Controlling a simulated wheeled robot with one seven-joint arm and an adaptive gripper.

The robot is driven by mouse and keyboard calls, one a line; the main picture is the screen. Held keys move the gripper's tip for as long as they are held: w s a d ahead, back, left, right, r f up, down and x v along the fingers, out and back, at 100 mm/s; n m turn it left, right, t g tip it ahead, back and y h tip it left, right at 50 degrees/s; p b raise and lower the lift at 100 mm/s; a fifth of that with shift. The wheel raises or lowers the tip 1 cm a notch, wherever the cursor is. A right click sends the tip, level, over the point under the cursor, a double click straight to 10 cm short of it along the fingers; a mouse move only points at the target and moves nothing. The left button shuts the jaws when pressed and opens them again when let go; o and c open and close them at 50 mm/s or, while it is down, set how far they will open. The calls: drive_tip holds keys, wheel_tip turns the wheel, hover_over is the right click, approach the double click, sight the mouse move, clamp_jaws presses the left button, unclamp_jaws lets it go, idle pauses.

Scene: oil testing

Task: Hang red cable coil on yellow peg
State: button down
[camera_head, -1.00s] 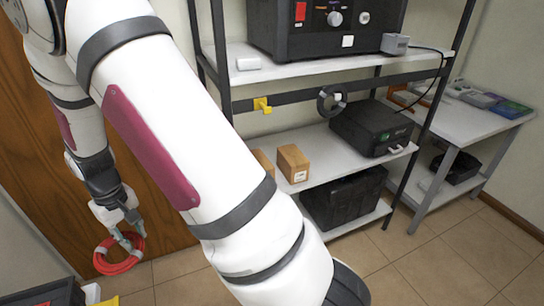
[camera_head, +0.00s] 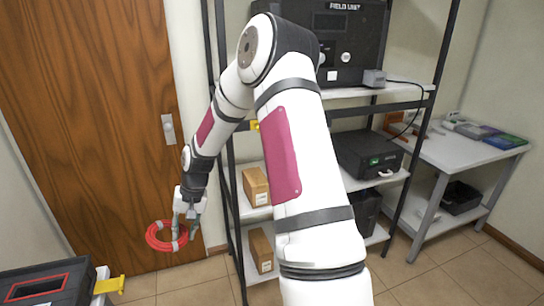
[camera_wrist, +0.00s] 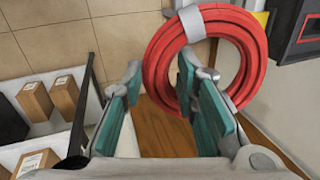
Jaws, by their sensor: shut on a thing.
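The red cable coil (camera_head: 157,241) hangs from my gripper (camera_head: 185,217) in front of the wooden door, left of the rack. In the wrist view the coil (camera_wrist: 252,62) is a thick red ring with pale ties. My gripper (camera_wrist: 158,82) is shut on the coil's near side, with one finger through the ring's opening and the other outside it. The yellow peg (camera_head: 254,125) is on the rack's dark crossbar, higher than the coil and to its right. My arm partly covers the peg, and it is not seen in the wrist view.
The black rack post (camera_head: 232,190) stands just right of my gripper. Cardboard boxes (camera_head: 257,187) sit on the rack's shelves. A black case (camera_head: 45,288) with a yellow part (camera_head: 110,285) is at the lower left. A white side table (camera_head: 440,158) stands at the right.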

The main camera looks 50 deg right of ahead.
drive_tip(key=d+r+m+t+h, duration=0.4)
drive_tip(key=d+m+t, duration=0.55)
drive_tip(key=d, duration=0.75)
drive_tip(key=s+d+r+m+t+h+p, duration=0.1)
drive_tip(key=s+d+r+m+t+h, duration=0.1)
drive_tip(key=s+d+r+m+h, duration=0.75)
drive_tip(key=w+d+n+y+b, duration=0.1)
drive_tip(key=w+d+y+b, duration=0.1)
drive_tip(key=w+d+b, duration=0.3)
drive_tip(key=shift+w+d+n, duration=0.3)
drive_tip(key=shift+w+d, duration=1.2)
drive_tip(key=shift+w, duration=0.9)
drive_tip(key=shift+f+y, duration=0.1)
drive_tip(key=shift+y, duration=0.15)
drive_tip(key=c, duration=1.2)
unclamp_jaws()
